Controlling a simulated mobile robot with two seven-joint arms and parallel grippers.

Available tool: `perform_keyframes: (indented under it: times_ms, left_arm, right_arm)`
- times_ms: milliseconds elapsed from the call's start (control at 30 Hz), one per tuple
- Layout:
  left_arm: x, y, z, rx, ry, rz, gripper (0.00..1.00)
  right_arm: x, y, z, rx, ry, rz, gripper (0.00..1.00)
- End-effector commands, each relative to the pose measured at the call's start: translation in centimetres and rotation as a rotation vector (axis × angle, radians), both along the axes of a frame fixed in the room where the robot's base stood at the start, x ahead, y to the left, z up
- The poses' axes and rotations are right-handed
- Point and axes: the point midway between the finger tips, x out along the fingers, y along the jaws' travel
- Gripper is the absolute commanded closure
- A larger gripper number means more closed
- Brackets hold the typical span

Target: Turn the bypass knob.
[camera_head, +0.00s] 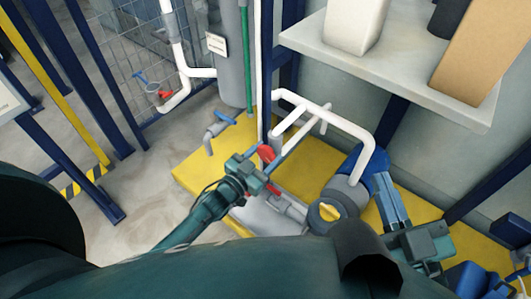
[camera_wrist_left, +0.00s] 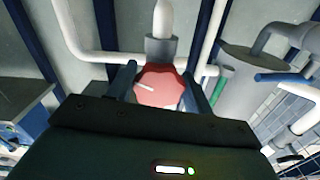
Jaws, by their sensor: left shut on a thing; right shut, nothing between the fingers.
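The red knob (camera_head: 266,153) sits on the white and grey pipework above the yellow platform in the head view. In the left wrist view the red knob (camera_wrist_left: 160,88) faces the camera, with a white pointer mark toward its left side. My left gripper (camera_wrist_left: 158,78) is shut on the knob, one finger on each side. My left gripper (camera_head: 268,166) partly hides the knob in the head view. My right gripper (camera_head: 382,183) is shut and empty, at right beside the blue pump part. No label on the knob is readable.
A shelf (camera_head: 420,85) with boxes overhangs at upper right. A white pipe loop (camera_head: 340,122) rises near my left gripper. A blue-handled tap (camera_head: 213,134) stands to its left. The yellow platform (camera_head: 200,165) lies below; bare floor is at left.

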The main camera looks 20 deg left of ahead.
Motion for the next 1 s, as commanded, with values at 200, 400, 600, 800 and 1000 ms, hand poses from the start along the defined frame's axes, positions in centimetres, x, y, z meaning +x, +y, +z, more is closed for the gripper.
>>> perform_keyframes:
  times_ms: [200, 400, 600, 800, 1000]
  left_arm:
    - [0.02, 0.07, 0.09, 0.129, -0.053, 0.0, 0.72]
    - [0.03, 0.13, 0.07, 0.205, -0.084, 0.0, 0.72]
    - [0.03, 0.16, 0.05, 0.237, -0.098, 0.0, 0.72]
    - [0.03, 0.16, 0.04, 0.242, -0.1, 0.0, 0.72]
    - [0.04, 0.17, 0.03, 0.24, -0.099, 0.0, 0.48]
  right_arm:
    - [0.0, -0.14, 0.26, -0.015, -0.006, -0.007, 1.0]
    - [0.07, -0.16, 0.07, -0.023, -0.003, -0.008, 1.0]
    - [0.11, -0.18, -0.13, -0.027, -0.001, -0.009, 1.0]
    - [0.12, -0.2, -0.1, -0.028, -0.001, -0.009, 1.0]
    - [0.09, -0.21, 0.0, -0.027, -0.004, -0.009, 1.0]
